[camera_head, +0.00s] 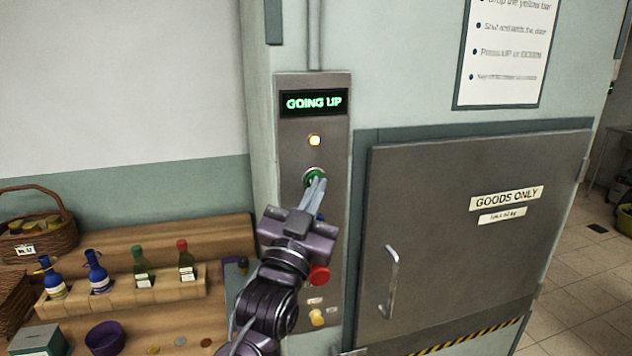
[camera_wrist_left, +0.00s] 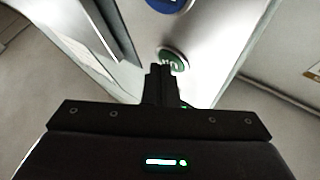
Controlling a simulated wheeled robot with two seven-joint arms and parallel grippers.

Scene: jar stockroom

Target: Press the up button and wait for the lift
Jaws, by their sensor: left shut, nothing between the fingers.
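The metal control panel (camera_head: 290,155) has a display (camera_head: 313,102) that reads "GOING UP" in green letters. Below it a small yellow lamp (camera_head: 314,141) is lit. My left gripper (camera_head: 318,184) is shut and empty, with its fingertips at the green up button (camera_head: 310,174), which they partly cover. The green button also shows in the left wrist view (camera_wrist_left: 174,57), right at the fingertips. A blue button (camera_head: 320,217) is mostly hidden behind the gripper; it shows at the top of the left wrist view (camera_wrist_left: 170,3). The grey lift door (camera_head: 450,250) is shut. My right gripper is not in view.
A red knob (camera_head: 319,275) and a yellow knob (camera_head: 317,317) sit lower on the panel. At left, a wooden counter holds a bottle rack (camera_head: 130,293), a wicker basket (camera_head: 50,235) and a purple bowl (camera_head: 105,338).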

